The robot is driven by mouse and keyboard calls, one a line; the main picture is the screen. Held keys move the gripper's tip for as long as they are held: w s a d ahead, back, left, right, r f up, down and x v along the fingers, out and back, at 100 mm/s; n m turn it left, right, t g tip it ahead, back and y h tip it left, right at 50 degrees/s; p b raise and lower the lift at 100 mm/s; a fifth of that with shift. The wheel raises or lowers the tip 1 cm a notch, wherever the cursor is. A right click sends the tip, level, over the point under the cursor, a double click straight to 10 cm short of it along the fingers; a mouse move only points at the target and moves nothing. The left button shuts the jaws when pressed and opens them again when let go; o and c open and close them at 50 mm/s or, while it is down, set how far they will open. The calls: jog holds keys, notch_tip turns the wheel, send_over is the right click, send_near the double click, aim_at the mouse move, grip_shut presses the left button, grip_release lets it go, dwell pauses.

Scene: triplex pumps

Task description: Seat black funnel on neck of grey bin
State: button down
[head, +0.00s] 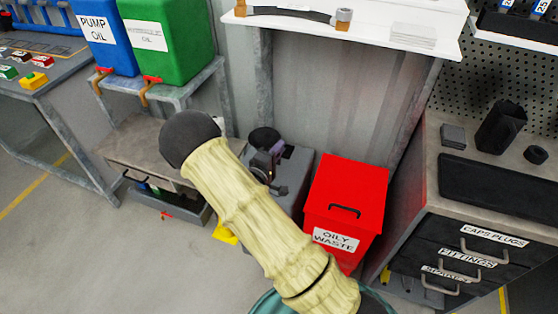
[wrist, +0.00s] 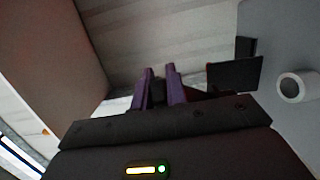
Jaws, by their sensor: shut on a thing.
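The black funnel (head: 264,138) shows in the head view above the grey bin (head: 298,168), just left of the red bin. My gripper (head: 268,162) is small in that view, beside the funnel and over the bin. In the wrist view my gripper's purple fingers (wrist: 160,75) are close together, shut on a dark part of the funnel (wrist: 159,92). A short pale ring-shaped neck (wrist: 292,87) stands on a grey surface at the right of the wrist view, apart from the fingers. The neck is hidden in the head view. The funnel's lower end is not clear.
The red oily waste bin (head: 346,200) stands close to the right of the grey bin. A low bench (head: 140,150) is to the left, with blue (head: 105,38) and green (head: 165,45) oil containers above it. A white shelf (head: 380,30) overhangs behind.

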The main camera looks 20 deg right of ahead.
jog(key=shift+w+a+f+m+g+h, duration=0.1)
jog(key=shift+a+f+m+g+h, duration=0.1)
jog(key=shift+f, duration=0.1)
jog(key=shift+a+f+m+g+h, duration=0.1)
jog(key=shift+f+g, duration=0.1)
jog(key=shift+f, duration=0.1)
jog(key=shift+a, duration=0.1)
jog(key=shift+r, duration=0.1)
jog(key=shift+r, duration=0.1)
notch_tip(320, 180, down, 6)
jog(key=b, duration=0.2)
jog(key=shift+b, duration=0.4)
jog(key=shift+p, duration=0.65)
dwell(1.5)
jog(key=shift+f+b, duration=1.05)
jog(key=shift+f, duration=0.9)
jog(key=c, duration=1.3)
grip_release()
jog(key=shift+c, duration=0.2)
